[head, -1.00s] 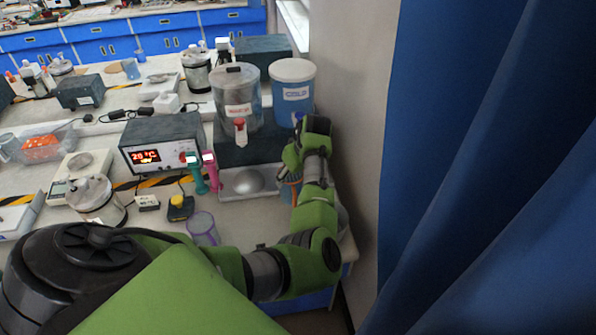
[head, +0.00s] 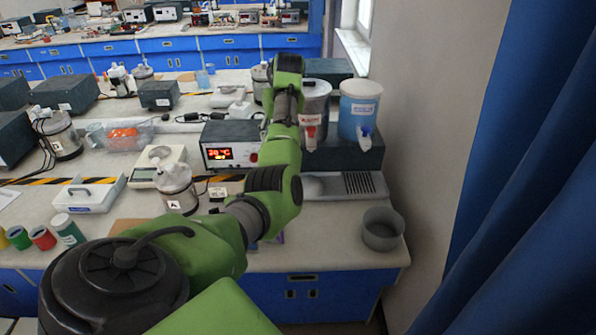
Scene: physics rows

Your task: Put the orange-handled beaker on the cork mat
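I cannot make out the orange-handled beaker in the head view. A brown patch (head: 126,226), which looks like part of the cork mat, shows at the front of the bench; my arm hides much of its surroundings. My green arm comes in from the lower left and reaches up across the bench, its far end in front of the back of the bench. Its gripper is hidden behind the arm links, so I cannot see whether it holds anything. My other gripper is not in view.
A hot dispenser (head: 314,108) and a cold dispenser (head: 359,108) stand at the right. A grey bowl (head: 382,229) sits near the front right edge. A lidded jar (head: 176,188) and a white tray (head: 88,194) stand left of my arm. Bare bench lies left of the bowl.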

